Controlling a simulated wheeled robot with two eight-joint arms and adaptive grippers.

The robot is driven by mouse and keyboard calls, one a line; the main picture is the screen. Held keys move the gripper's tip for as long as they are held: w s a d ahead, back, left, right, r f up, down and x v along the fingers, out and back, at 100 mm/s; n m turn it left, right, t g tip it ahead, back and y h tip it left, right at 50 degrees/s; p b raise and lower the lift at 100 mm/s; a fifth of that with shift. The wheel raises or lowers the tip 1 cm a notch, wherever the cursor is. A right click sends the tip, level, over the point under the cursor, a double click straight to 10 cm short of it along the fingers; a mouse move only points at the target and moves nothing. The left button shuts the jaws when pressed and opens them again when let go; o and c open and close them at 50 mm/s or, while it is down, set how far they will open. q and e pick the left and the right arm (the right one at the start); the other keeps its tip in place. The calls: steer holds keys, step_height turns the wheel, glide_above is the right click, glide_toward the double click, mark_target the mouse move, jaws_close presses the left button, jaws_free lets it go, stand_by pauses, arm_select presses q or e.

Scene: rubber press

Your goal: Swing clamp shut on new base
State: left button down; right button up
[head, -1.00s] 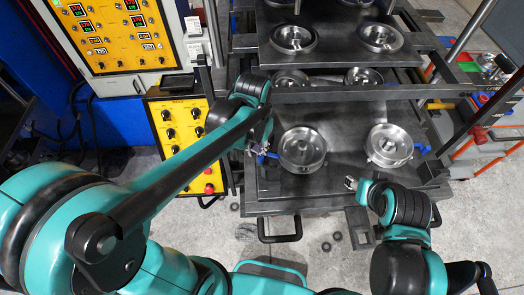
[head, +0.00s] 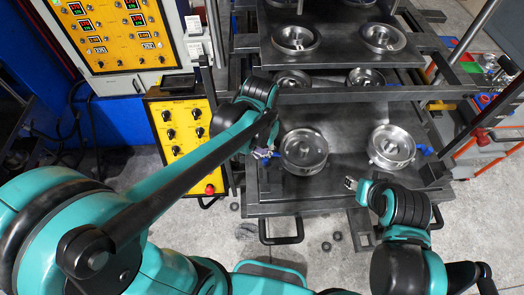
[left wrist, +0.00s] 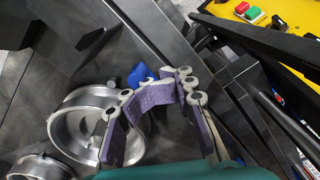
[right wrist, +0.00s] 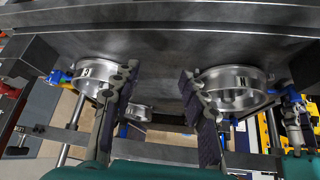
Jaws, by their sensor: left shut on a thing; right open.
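The left round metal base (head: 303,151) lies on the lower press plate. My left gripper (head: 265,152) is at its left side, shut on the blue clamp handle. Much of that handle is hidden in the head view; some blue (left wrist: 140,75) shows behind a finger in the left wrist view. The base (left wrist: 62,130) shows beside the fingers there. The right metal base (head: 391,147) has a blue clamp handle (head: 424,150) at its right. My right gripper (head: 350,182) is open and empty in front of the plate; both fingers (right wrist: 157,85) show apart in the right wrist view.
An upper plate (head: 340,52) holds two more metal rings above the lower plate (head: 345,125). A yellow control box (head: 180,130) stands close to my left arm. A black handle (head: 280,232) juts out at the front. Floor in front has small dark rings.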

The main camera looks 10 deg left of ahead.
arm_select(q)
steer(key=shift+s+d+r, duration=0.1)
steer(key=shift+s+r, duration=0.2)
steer(key=shift+s, duration=0.25)
steer(key=s+r+p, duration=0.2)
steer(key=r, duration=0.1)
steer(key=shift+s, duration=0.4)
steer(key=shift+r, duration=0.25)
steer(key=shift+w+a+r+p, duration=0.1)
steer(key=shift+w+r+p, duration=0.15)
steer(key=shift+w, duration=0.2)
steer(key=shift+w+a+r+p, duration=0.1)
steer(key=shift+w+p, duration=0.25)
steer(key=shift+w, duration=0.05)
steer(key=shift+w+a+r, duration=0.1)
steer(key=shift+w+r, duration=0.1)
steer(key=shift+r, duration=0.1)
steer(key=shift+s+r+p, duration=0.3)
steer(key=shift+r+p, duration=0.2)
arm_select(e)
steer(key=r, duration=0.1)
steer(key=s+r, duration=0.1)
steer(key=r, duration=0.3)
steer(key=shift+s+d, duration=0.1)
steer(key=shift+s, duration=0.2)
arm_select(q)
steer(key=shift+s, duration=0.1)
arm_select(e)
steer(key=shift+s, duration=0.1)
